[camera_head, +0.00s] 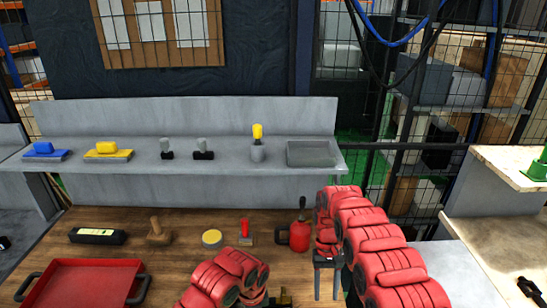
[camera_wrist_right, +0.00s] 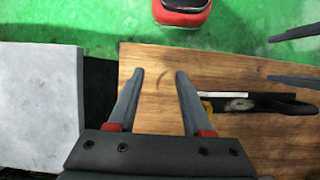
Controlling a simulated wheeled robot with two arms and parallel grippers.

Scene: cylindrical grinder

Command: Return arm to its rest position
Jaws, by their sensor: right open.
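My right arm (camera_head: 372,243) is red and comes in from the lower right, bent over the workbench. Its gripper (camera_head: 327,284) points down near the bench's right edge. In the right wrist view its two grey fingers (camera_wrist_right: 160,72) stand apart with nothing between them, above bare wood. My left arm (camera_head: 222,281) is folded low in the middle of the head view; its gripper is mostly hidden there. Two dark grey prongs at the right edge of the wrist view may be its fingers.
A red bottle (camera_head: 299,233) stands close left of my right gripper. A black tool (camera_wrist_right: 255,104) lies on the wooden workbench (camera_head: 185,228). A red tray (camera_head: 85,281) is at left. A grey shelf (camera_head: 225,163) runs behind; a light table (camera_head: 455,272) is at right.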

